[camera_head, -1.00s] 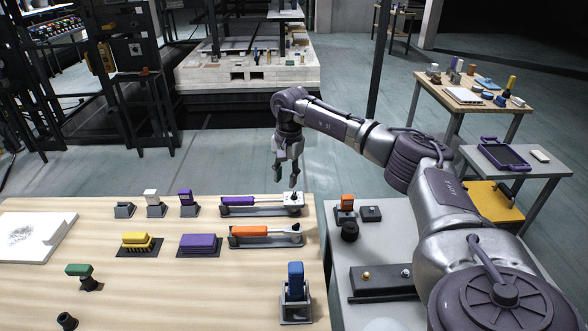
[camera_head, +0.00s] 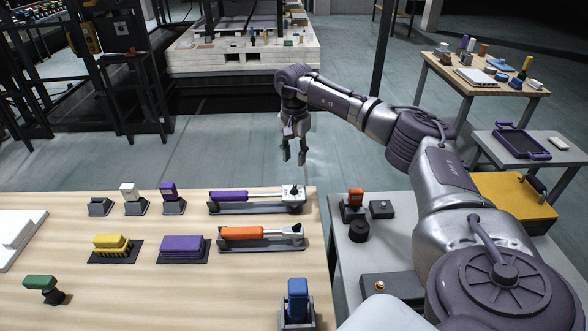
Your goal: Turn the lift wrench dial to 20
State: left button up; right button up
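Two wrench-like tools lie in dark cradles at the right of the wooden table. One has a purple handle (camera_head: 229,196) and a pale grey head with a small dark knob (camera_head: 293,192) at its right end. I cannot tell which is called the lift wrench, and no dial numbers are legible. My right gripper (camera_head: 294,158) points down, fingers apart and empty, above and beyond the purple tool's head in the picture, not touching it. My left gripper is out of view.
The wooden table (camera_head: 130,285) also holds yellow (camera_head: 110,242) and purple (camera_head: 181,245) brushes and a blue-handled tool (camera_head: 297,300) in a stand. Open floor lies beyond the table.

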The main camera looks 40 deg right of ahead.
aim_at(294, 187)
notch_tip(294, 187, down, 3)
jog(key=shift+w+d+r+b, duration=0.1)
jog(key=shift+w+d+b, duration=0.05)
jog(key=shift+b, duration=0.65)
jog(key=shift+f+b, duration=0.65)
notch_tip(294, 187, down, 6)
jog(key=b, duration=0.6)
jog(key=shift+f, duration=0.2)
jog(key=shift+r, duration=0.15)
pick_arm(q)
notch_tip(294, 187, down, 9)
jog(key=shift+p, duration=0.3)
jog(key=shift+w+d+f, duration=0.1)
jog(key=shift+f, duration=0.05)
pick_arm(e)
jog(key=shift+f, duration=0.25)
